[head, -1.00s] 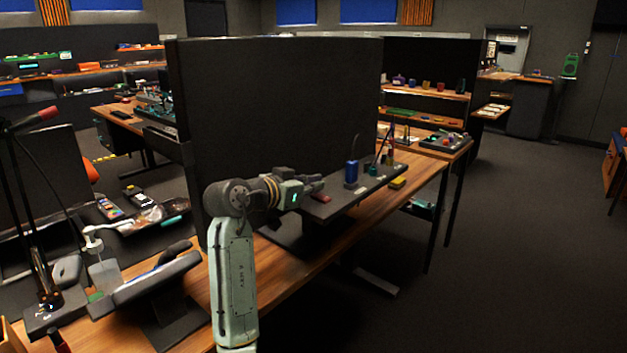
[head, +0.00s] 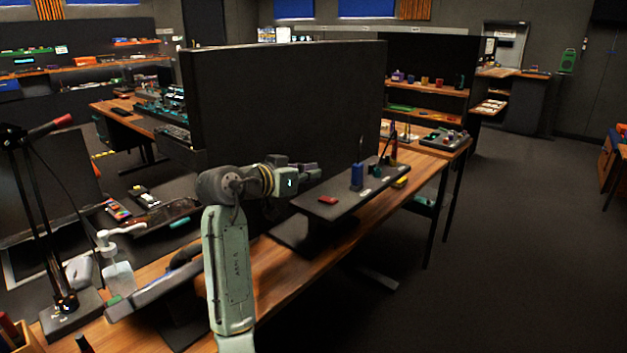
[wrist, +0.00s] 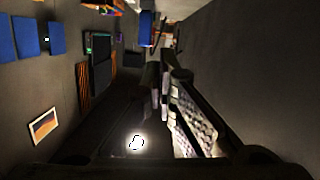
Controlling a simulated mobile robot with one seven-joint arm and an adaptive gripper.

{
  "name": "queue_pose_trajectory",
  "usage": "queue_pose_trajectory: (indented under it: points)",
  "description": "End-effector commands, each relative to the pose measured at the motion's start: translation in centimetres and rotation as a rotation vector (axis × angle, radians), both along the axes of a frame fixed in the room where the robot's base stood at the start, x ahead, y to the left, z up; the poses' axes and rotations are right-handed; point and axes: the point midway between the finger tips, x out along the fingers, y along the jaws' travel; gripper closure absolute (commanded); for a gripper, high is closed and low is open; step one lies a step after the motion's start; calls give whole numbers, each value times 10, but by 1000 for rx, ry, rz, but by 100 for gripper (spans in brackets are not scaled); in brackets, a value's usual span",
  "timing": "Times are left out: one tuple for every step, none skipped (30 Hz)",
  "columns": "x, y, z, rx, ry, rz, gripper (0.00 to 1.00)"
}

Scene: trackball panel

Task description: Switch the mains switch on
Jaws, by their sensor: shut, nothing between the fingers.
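My gripper (head: 308,169) points to the right in the head view, in front of the large black screen. In the wrist view its dark fingers (wrist: 165,92) are together with nothing between them. In the head view, a dark raised panel (head: 345,208) on the wooden desk lies below and to the right of my gripper, apart from it. A red block (head: 328,200) and a blue upright device (head: 356,176) are on this panel. I cannot make out the mains switch in either view.
A large black screen (head: 285,110) stands behind my arm. The dark floor at the right (head: 530,250) is clear.

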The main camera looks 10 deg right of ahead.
Motion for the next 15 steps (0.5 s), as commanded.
queue_pose_trajectory:
  points:
    - [-7,11,-4,1,0,3,100]
    - [-11,16,-3,0,0,2,100]
    - [-16,23,-1,0,0,2,100]
    - [-20,28,1,2,0,2,100]
    - [-23,33,3,1,-1,2,100]
    - [-27,38,5,2,0,1,100]
    - [-30,42,6,2,1,0,100]
    - [-32,45,8,1,0,1,100]
    - [-35,49,9,0,1,1,100]
    - [-37,52,10,1,2,0,100]
    - [-39,54,11,1,2,-1,100]
    - [-41,56,11,1,2,-1,100]
    - [-42,57,12,1,2,-1,100]
    - [-42,58,12,1,2,-2,100]
    - [-43,59,13,1,3,-2,100]
